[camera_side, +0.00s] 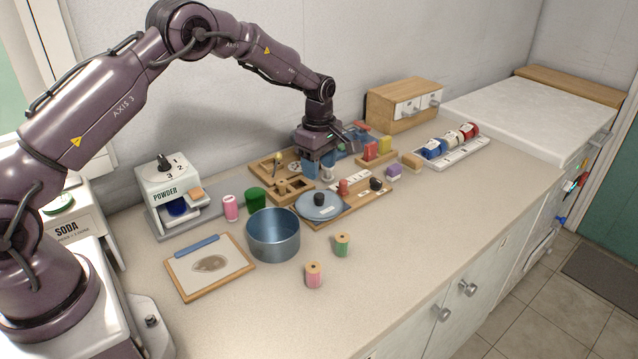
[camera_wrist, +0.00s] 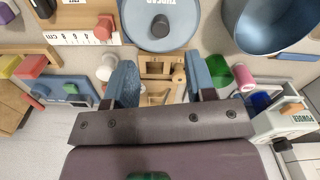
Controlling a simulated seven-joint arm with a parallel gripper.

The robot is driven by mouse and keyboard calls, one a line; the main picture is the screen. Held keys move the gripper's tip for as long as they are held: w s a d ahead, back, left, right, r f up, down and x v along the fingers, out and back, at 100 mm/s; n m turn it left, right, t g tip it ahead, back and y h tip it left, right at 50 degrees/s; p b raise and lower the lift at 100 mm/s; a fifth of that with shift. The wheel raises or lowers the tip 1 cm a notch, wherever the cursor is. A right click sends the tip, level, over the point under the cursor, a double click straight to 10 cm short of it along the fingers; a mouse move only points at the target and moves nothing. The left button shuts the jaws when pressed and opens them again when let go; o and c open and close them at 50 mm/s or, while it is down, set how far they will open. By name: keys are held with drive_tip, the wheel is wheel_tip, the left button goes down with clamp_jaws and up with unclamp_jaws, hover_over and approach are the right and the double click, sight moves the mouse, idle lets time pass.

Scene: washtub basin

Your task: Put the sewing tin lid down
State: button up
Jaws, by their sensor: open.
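The sewing tin lid (camera_side: 309,211) is a blue-grey disc with a dark knob. It lies flat, knob up, at the left end of a wooden board on the counter. In the wrist view the lid (camera_wrist: 136,31) shows at the top, with part of a printed word. The open blue tin (camera_side: 273,242) stands upright on the counter, left of and apart from the lid; its wall also shows in the wrist view (camera_wrist: 262,30). My gripper (camera_side: 319,172) is open and empty, behind the lid and apart from it. In the wrist view its blue fingers (camera_wrist: 160,80) are spread over a wooden tray.
The wooden tray (camera_side: 262,170) with slots lies behind the lid. Pink and green spools (camera_side: 313,275) stand in front of the tin. A powder dispenser (camera_side: 170,190), clipboard (camera_side: 182,280) and small drawer box (camera_side: 385,112) surround the area. The front right counter is clear.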

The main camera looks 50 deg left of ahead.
drive_tip(key=s+d+r+m+t, duration=0.1)
drive_tip(key=s+d+r+m, duration=0.2)
drive_tip(key=r, duration=0.4)
drive_tip(key=s+d+r+m+t, duration=0.1)
drive_tip(key=s+r+m, duration=0.2)
drive_tip(key=s+r, duration=0.35)
drive_tip(key=s+d+r+m+t, duration=0.1)
drive_tip(key=s+d+r+m, duration=0.15)
drive_tip(key=r, duration=0.65)
drive_tip(key=s+d+m+t, duration=0.1)
drive_tip(key=s+m, duration=0.5)
drive_tip(key=s, duration=0.4)
drive_tip(key=s+d+r+m+t, duration=0.1)
drive_tip(key=s+d+m, duration=0.1)
drive_tip(key=s+m, duration=0.4)
drive_tip(key=s, duration=0.4)
drive_tip(key=shift+r+t, duration=0.3)
